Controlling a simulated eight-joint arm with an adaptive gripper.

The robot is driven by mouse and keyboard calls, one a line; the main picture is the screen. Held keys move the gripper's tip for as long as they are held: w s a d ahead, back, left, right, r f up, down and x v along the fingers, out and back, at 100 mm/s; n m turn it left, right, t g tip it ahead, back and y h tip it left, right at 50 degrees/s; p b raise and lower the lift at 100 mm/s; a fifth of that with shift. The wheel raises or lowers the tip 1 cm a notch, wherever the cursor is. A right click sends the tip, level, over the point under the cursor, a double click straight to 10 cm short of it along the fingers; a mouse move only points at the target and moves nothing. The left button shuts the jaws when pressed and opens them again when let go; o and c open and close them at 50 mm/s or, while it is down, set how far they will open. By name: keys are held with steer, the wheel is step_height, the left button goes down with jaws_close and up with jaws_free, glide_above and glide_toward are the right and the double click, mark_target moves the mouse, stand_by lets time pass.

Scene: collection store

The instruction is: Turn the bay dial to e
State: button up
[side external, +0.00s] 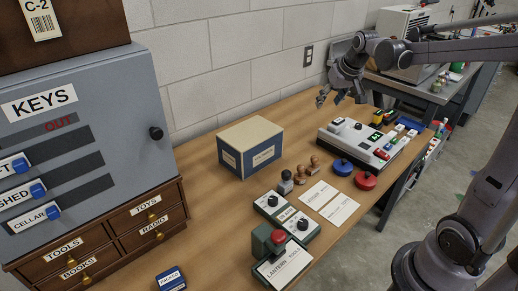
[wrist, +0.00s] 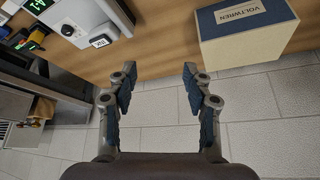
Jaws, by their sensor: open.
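My gripper (side external: 340,98) is open and empty, up in the air near the wall, behind the white console (side external: 338,132). In the wrist view its two fingers (wrist: 160,80) stand wide apart with nothing between them. No dial reads clearly as the bay dial. Candidates are a dark knob (side external: 272,200) on a small green-edged box, another dark knob (side external: 302,224) on the box in front of it, and a small dark knob (side external: 358,126) on the white console. The console also shows in the wrist view (wrist: 75,18), at upper left. Letters around the knobs are too small to read.
A blue and cream box (side external: 250,148) stands mid-table; it shows in the wrist view (wrist: 245,32). Stamps (side external: 303,172), cards (side external: 330,202), and blue (side external: 342,167) and red (side external: 365,181) round pieces lie nearby. A grey key cabinet (side external: 120,110) stands left. Bare wood lies before the box.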

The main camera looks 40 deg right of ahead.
steer(key=w+d+f+m+g, duration=0.1)
steer(key=d+f, duration=0.2)
steer(key=d, duration=0.5)
steer(key=w+d+f+m, duration=0.1)
steer(key=d+f, duration=0.1)
steer(key=d, duration=0.6)
steer(key=m+g, duration=0.1)
steer(key=m, duration=0.1)
glide_toward(359, 125)
steer(key=shift+h, duration=0.4)
steer(key=x, duration=0.8)
steer(key=shift+w+a+f, duration=0.15)
steer(key=shift+f, duration=0.1)
jaws_close()
